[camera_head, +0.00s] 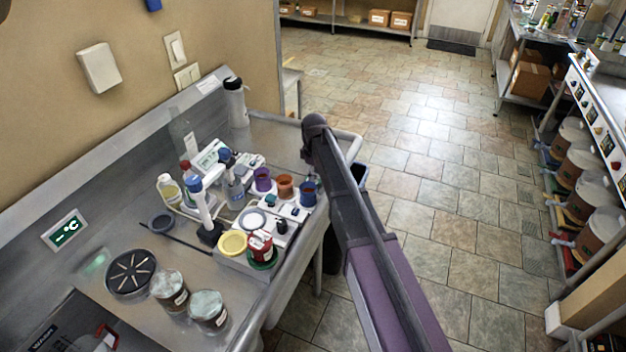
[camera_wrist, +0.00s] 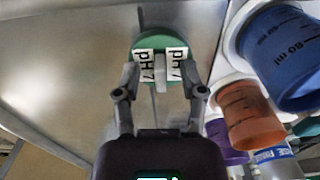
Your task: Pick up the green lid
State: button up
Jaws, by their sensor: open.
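The green lid (camera_wrist: 172,43) shows at the top middle of the wrist view. It is round, with two white "pH7" labels and a pale grip or bar between them. My gripper (camera_wrist: 161,78) is open, with one finger at each side of the lid's lower part. I cannot tell whether the fingers touch it. In the head view my arm reaches over the bench's right side; I cannot make out the gripper or this lid there.
A blue cup (camera_wrist: 283,50), an orange cup (camera_wrist: 250,115) and a purple cup (camera_wrist: 222,140) stand close right of my gripper. The metal bench (camera_head: 130,225) also holds bottles, a yellow lid (camera_head: 233,243), a red-and-green item (camera_head: 262,248) and jars (camera_head: 208,308).

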jog(key=shift+c, duration=0.2)
grip_shut()
jog(key=shift+r, duration=0.15)
dwell(0.3)
notch_tip(320, 180, up, 10)
jog(key=p, duration=1)
jog(key=shift+f, duration=0.2)
jog(key=shift+r, duration=0.1)
dwell(0.4)
notch_tip(320, 180, up, 5)
jog(key=p, duration=0.5)
send_over(314, 174)
jog(key=shift+w, duration=0.15)
